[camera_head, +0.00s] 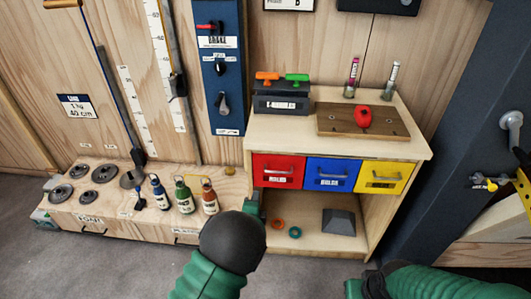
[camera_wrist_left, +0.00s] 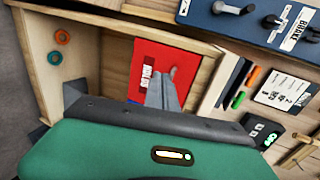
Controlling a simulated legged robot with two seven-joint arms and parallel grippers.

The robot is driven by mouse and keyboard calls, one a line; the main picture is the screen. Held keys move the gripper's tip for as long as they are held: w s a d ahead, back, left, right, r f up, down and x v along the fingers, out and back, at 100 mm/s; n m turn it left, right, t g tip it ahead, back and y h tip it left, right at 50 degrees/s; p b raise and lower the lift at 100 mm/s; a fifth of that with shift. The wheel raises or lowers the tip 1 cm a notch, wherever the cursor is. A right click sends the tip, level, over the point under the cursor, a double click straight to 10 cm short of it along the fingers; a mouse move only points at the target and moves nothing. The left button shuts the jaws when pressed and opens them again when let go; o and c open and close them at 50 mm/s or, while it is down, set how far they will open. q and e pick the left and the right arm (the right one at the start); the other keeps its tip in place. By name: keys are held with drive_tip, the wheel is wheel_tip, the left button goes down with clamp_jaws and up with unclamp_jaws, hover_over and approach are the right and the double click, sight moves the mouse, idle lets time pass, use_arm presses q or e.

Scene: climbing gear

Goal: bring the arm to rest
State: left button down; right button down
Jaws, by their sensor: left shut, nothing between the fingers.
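My left arm comes up from the bottom in the head view, with a green sleeve and a dark rounded joint. My left gripper (camera_head: 254,203) is partly hidden behind that joint, near the left side of the cabinet below the red drawer (camera_head: 278,171). In the left wrist view its grey fingers (camera_wrist_left: 164,92) are together and empty, in front of the red drawer front (camera_wrist_left: 150,62). I cannot tell whether they touch it. My right arm (camera_head: 430,282) lies along the bottom right edge; its gripper end (camera_head: 355,288) is mostly cut off, and its fingers cannot be made out.
Closed blue (camera_head: 332,174) and yellow (camera_head: 384,176) drawers sit beside the red one. The lower shelf holds a grey block (camera_head: 338,222) and two rings. A wooden board (camera_head: 345,122) with a red hold is on top. Bottles (camera_head: 184,197) and discs stand on the low bench left.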

use_arm(q)
drive_tip(key=s+a+r+n+g, duration=0.1)
drive_tip(key=s+a+n+g, duration=0.4)
drive_tip(key=s, duration=0.5)
drive_tip(key=s+a+r+n+g, duration=0.1)
drive_tip(key=s+a+n+g, duration=0.1)
drive_tip(key=s+n, duration=0.55)
drive_tip(key=s+a+r+n+g, duration=0.1)
drive_tip(key=s+a+n+g, duration=0.35)
drive_tip(key=s, duration=0.75)
wheel_tip(320, 180, up, 16)
drive_tip(key=s+n+p, duration=0.1)
drive_tip(key=p, duration=1.4)
drive_tip(key=shift+s+d+p, duration=0.3)
drive_tip(key=shift+d+p, duration=0.05)
drive_tip(key=shift+d, duration=0.05)
